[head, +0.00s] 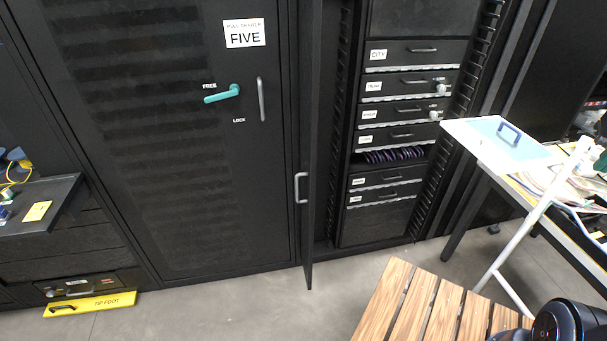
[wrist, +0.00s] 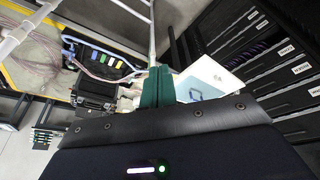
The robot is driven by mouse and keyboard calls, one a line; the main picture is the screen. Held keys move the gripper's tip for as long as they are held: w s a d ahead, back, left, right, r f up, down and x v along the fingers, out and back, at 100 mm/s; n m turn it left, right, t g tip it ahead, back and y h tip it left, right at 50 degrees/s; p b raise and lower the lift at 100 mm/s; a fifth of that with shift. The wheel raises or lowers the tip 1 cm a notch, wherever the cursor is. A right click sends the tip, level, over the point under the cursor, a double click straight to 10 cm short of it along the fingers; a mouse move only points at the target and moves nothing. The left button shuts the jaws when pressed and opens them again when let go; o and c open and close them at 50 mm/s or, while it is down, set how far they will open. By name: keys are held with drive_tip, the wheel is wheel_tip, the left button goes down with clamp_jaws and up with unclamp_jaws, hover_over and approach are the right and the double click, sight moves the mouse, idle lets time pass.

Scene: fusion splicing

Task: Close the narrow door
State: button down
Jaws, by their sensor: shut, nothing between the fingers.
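The narrow door (head: 311,130) is a tall, thin black panel in the head view. It stands open, seen nearly edge-on, jutting out from the cabinet between the wide door and the drawer bay. A pale bracket handle (head: 300,188) is on its left side, low down. My gripper (wrist: 157,87) has green fingers, shut together and empty, in the wrist view. It is apart from the narrow door, close to the work table with the white-and-blue panel (wrist: 198,91). I cannot make out the narrow door in the wrist view.
The wide door (head: 180,180) marked FIVE, with a teal lever (head: 222,94), looks closed. The open bay holds several labelled drawers (head: 405,85). A slatted wooden bench (head: 420,305) and a white-legged table (head: 470,150) stand at right. Grey floor (head: 225,310) is clear before the door.

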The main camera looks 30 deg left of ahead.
drive_tip(key=w+a+f+n+h, duration=0.15)
drive_tip(key=w+a, duration=0.25)
drive_tip(key=a, duration=0.8)
drive_tip(key=w+a+f+n, duration=0.15)
drive_tip(key=w+a, duration=0.25)
drive_tip(key=a, duration=0.7)
drive_tip(key=w+a+f, duration=0.2)
drive_tip(key=w+a, duration=0.2)
drive_tip(key=a, duration=0.8)
drive_tip(key=s+a+f+n, duration=0.1)
drive_tip(key=s+a+f, duration=0.25)
drive_tip(key=a, duration=0.55)
drive_tip(key=s+a+f+n, duration=0.1)
drive_tip(key=s+a+f, duration=0.25)
drive_tip(key=a, duration=0.55)
drive_tip(key=s+a+f+n+t, duration=0.1)
drive_tip(key=s+a+f+t, duration=0.1)
drive_tip(key=s+a+f, duration=0.55)
drive_tip(key=s+a+f+n+t, duration=0.1)
drive_tip(key=s+a+f, duration=0.4)
drive_tip(key=s+a, duration=0.55)
approach(309, 180)
drive_tip(key=f, duration=0.3)
drive_tip(key=shift+w+y, duration=0.35)
drive_tip(key=shift+w, duration=0.05)
drive_tip(key=shift+w+d+f, duration=0.1)
drive_tip(key=shift+w+d, duration=0.5)
drive_tip(key=shift+d, duration=0.05)
